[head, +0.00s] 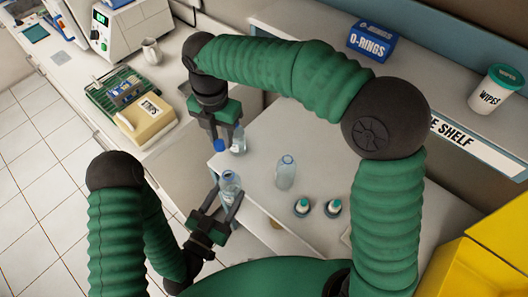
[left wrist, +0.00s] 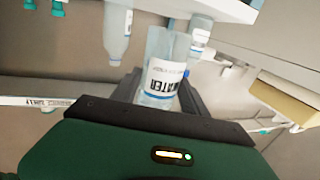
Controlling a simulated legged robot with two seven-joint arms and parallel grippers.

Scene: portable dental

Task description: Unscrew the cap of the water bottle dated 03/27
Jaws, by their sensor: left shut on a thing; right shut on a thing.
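My left gripper (head: 228,196) is shut around a clear water bottle (head: 229,180). The bottle also shows in the left wrist view (left wrist: 160,80) with a white label reading WATER; no date can be read. I see no cap on its top in the head view. My right gripper (head: 226,138) is above and apart from that bottle, shut on a blue cap (head: 219,146). Another bottle (head: 238,141) with a bluish label stands right beside the right gripper's fingers. A clear bottle (head: 286,172) stands farther right on the white table.
Two small green-and-white capped containers (head: 302,207) (head: 333,208) stand on the white table (head: 262,200). An O-RINGS box (head: 371,42) and a WIPES tub (head: 496,88) sit on the back shelf. A counter with a cream STRIPS box (head: 148,118) is at the left.

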